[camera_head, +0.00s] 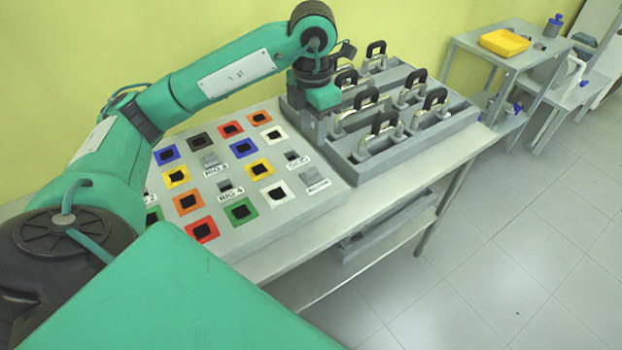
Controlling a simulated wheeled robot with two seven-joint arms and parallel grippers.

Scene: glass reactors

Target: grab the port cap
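My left gripper (316,128) points down over the left end of a grey compartment tray (452,128). The tray holds several metal pieces with black arched handles, such as one handled piece (380,135) near the front. One of these pieces may stand behind my gripper, partly hidden. I cannot pick out which thing is the port cap. My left gripper's fingertips are small and partly hidden, so I cannot tell whether they are open or hold anything. My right gripper is not in view.
A grey panel (270,215) with coloured squares, dark centres and small labels lies left of the tray on the table (440,158). A side table (470,40) at the back right carries a yellow bin (504,43). The floor at right is clear.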

